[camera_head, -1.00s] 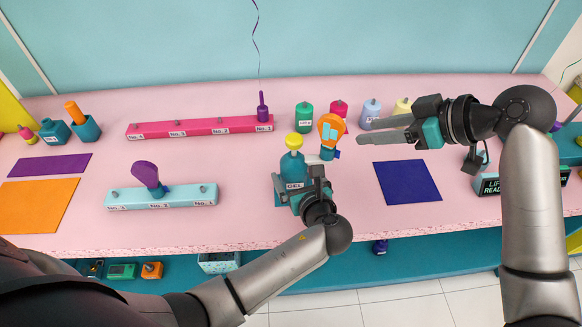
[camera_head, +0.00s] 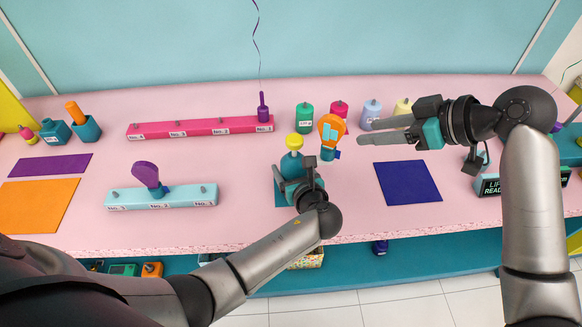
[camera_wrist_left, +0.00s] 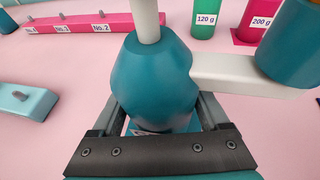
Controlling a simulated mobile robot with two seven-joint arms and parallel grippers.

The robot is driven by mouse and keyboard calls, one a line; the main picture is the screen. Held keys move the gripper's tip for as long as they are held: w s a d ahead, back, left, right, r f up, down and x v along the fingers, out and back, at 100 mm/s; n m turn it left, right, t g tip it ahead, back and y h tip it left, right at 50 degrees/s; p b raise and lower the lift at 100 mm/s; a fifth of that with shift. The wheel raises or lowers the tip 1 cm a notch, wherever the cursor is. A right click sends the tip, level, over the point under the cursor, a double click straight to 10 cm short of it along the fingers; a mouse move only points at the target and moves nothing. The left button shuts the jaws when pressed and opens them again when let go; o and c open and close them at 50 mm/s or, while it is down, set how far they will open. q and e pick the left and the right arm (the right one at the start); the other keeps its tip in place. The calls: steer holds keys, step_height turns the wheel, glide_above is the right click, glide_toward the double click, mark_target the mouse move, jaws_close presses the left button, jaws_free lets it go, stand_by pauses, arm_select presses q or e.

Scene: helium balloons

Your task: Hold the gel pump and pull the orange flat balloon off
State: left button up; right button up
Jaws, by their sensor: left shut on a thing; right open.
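The gel pump (camera_head: 290,168) is a teal bottle with a yellow top, standing upright near the table's middle. It also fills the left wrist view (camera_wrist_left: 155,80), where a pale side arm (camera_wrist_left: 238,75) leads to a teal end piece (camera_wrist_left: 290,45). The orange flat balloon (camera_head: 331,127), with a light blue patch, stands upright on that end piece in the head view. My left gripper (camera_head: 295,186) is shut on the bottle's lower body and hides its label. My right gripper (camera_head: 365,132) is open and empty, its fingers pointing left, just right of the balloon and apart from it.
A green weight (camera_head: 304,118) and several others stand behind the pump. A pink peg rail (camera_head: 200,127) and a light blue rail (camera_head: 190,196) with a flat purple balloon (camera_head: 146,174) lie left.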

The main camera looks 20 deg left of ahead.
mark_target(338, 118)
arm_select(q)
jaws_close()
steer(key=shift+o, duration=0.9)
jaws_free()
steer(key=c, duration=1)
arm_select(e)
steer(key=shift+c, duration=0.4)
steer(key=a, duration=0.1)
steer(key=w+a+r+n+g+h, duration=0.1)
steer(key=a+r+n+g, duration=0.1)
steer(key=shift+w+a, duration=0.3)
steer(key=shift+a, duration=0.1)
steer(key=shift+w+a+f+n+g+h, duration=0.2)
steer(key=shift+a+f+h, duration=0.25)
steer(key=shift+a+f, duration=0.4)
steer(key=shift+w+a+f+n+g+h, duration=0.15)
steer(key=shift+w+a+f+h, duration=0.2)
steer(key=shift+a+f, duration=0.45)
steer(key=shift+w+a+f+n+g+h, duration=0.15)
steer(key=shift+a+f+h, duration=0.35)
steer(key=shift+a+f, duration=0.35)
